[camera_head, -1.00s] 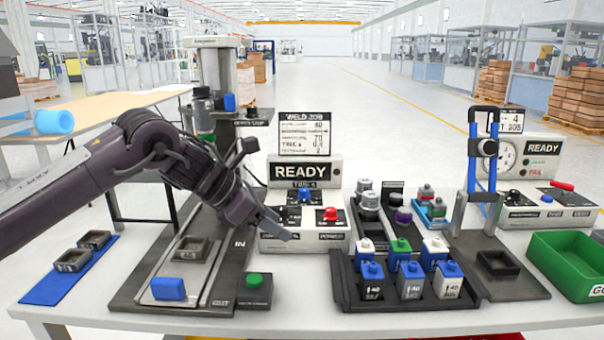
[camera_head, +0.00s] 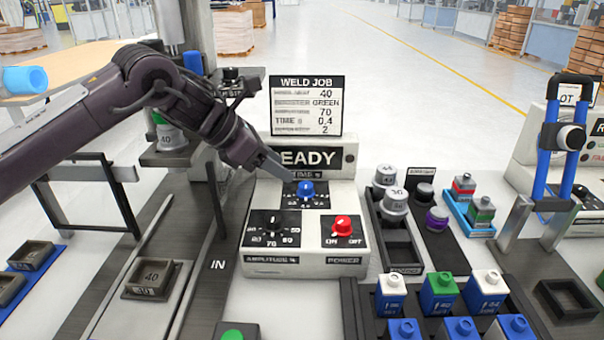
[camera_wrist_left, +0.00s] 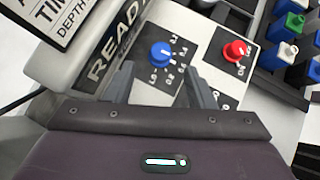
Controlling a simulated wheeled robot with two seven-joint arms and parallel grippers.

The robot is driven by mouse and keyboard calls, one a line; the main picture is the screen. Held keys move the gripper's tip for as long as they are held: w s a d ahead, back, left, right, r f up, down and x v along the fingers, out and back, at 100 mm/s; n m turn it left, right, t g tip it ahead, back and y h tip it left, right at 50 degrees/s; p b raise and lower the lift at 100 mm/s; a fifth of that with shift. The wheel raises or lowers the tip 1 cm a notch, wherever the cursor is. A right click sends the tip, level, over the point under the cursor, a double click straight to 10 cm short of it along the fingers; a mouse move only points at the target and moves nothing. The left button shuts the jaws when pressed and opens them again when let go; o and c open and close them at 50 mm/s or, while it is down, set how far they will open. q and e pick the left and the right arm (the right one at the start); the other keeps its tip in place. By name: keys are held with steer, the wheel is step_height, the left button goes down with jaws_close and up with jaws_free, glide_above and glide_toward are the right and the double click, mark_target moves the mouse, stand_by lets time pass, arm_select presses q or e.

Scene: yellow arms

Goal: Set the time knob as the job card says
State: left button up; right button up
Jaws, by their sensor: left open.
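The blue time knob (camera_head: 306,190) sits on a dark dial plate on the front of the white welder box (camera_head: 258,258). It also shows in the left wrist view (camera_wrist_left: 161,52), just beyond and between my fingertips. My left gripper (camera_head: 288,174) is open and slightly apart from the knob, at its upper left; its fingers also show in the left wrist view (camera_wrist_left: 158,76). The job card (camera_head: 306,105) stands above the box and reads TIME s 0.4, amplitude 70, booster GREEN. The knob's exact pointer setting is too small to tell. My right gripper is out of view.
The black amplitude knob (camera_head: 271,225) and red power knob (camera_head: 342,226) sit close below the time knob. A READY display (camera_head: 325,158) is behind the gripper. Holders with grey cylinders (camera_head: 395,203) and coloured blocks (camera_head: 440,286) stand to the right.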

mark_target(306, 184)
arm_select(q)
steer(key=x, duration=0.7)
steer(key=shift+d+f, duration=0.2)
steer(key=c, duration=1)
